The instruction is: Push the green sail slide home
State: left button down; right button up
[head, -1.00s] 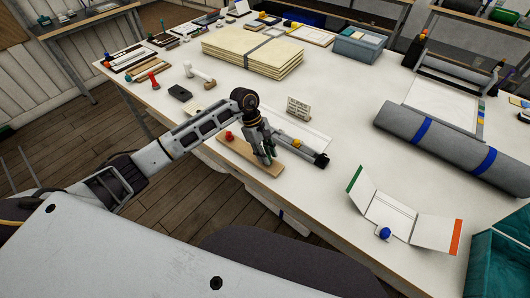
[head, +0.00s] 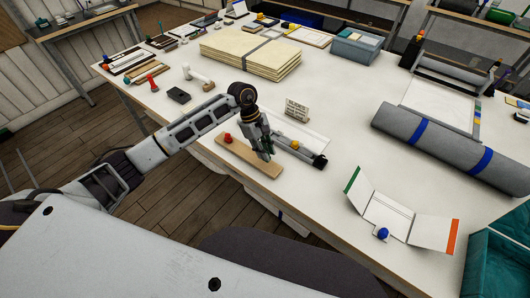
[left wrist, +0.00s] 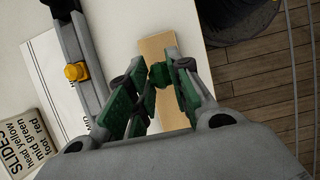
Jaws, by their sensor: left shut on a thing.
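My left gripper (head: 265,152) is shut on the green sail slide (left wrist: 159,76). In the left wrist view the slide shows between the fingertips (left wrist: 158,82), over the wooden board (left wrist: 157,45). In the head view the fingers mostly hide the slide, and they are above the right part of that board (head: 240,156). A red slide (head: 228,138) stands on the board's left part. The grey spar (left wrist: 92,62) lies beside the board, with a yellow slide (left wrist: 76,72) on it. The spar has a dark end (head: 320,161) in the head view. My right gripper is not in view.
A small slide-order card (head: 296,109) stands behind the spar. A white folded panel with a blue knob (head: 382,234) is at the right front. A grey roll with blue bands (head: 445,148) lies at the right. Stacked cream sheets (head: 250,54) lie behind. Bare table separates these.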

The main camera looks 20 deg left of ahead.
pick_arm(q)
jog(key=shift+r, duration=0.5)
